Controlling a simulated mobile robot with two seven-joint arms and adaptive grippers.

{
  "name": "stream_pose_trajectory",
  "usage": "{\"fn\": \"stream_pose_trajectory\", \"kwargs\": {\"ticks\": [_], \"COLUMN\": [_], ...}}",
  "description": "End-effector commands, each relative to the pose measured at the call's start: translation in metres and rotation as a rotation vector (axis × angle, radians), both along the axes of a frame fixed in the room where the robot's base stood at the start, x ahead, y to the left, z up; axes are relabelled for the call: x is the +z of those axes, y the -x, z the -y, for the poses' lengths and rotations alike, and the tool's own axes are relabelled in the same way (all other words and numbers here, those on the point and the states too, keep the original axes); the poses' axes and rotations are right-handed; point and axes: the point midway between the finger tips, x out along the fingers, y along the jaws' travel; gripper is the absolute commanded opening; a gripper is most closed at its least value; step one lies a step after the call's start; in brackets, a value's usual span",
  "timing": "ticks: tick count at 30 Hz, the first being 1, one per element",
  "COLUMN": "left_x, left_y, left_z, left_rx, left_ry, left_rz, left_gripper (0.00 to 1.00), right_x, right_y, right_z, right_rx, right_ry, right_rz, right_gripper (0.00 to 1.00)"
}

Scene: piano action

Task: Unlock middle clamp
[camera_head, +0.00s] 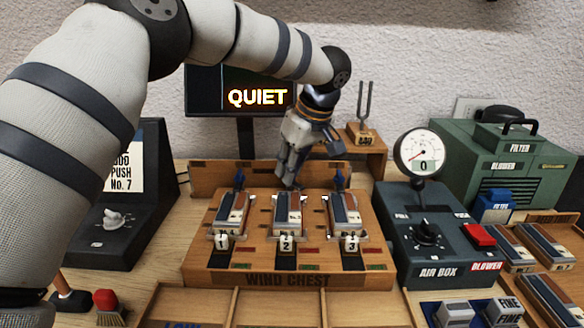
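The wooden wind chest (262,280) holds three blocks side by side, with number tags 1, 2 and 3 at their front ends. The middle block (287,212) sits above tag 2 (287,246). Small blue levers stand behind the left block (239,178) and the right block (339,180). My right gripper is not in view.
An air box (432,245) with a gauge (419,153) stands right of the chest. A tuning fork (365,100) on a wooden stand and a "QUIET" screen (257,97) are behind. A dark console (125,215) stands left. Wooden trays (262,308) lie in front.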

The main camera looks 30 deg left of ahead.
Motion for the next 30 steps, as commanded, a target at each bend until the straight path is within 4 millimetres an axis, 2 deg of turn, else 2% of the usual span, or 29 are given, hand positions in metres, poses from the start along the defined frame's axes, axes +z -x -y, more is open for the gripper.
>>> {"fn": "stream_pose_trajectory", "kwargs": {"ticks": [8, 13, 30], "left_x": [-0.001, -0.003, -0.008], "left_y": [0.000, -0.001, -0.005], "left_z": [0.000, 0.000, 0.000], "left_rx": [0.020, 0.090, 0.560], "left_ry": [-0.001, 0.000, -0.002], "left_rz": [-0.003, -0.004, -0.011], "left_gripper": [0.00, 0.00, 0.00], "right_x": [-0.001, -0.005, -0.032], "right_y": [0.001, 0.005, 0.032], "right_z": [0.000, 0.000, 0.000], "right_rx": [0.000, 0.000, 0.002], "right_ry": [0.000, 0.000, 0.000], "right_rz": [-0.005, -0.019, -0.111], "right_gripper": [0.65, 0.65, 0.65]}}
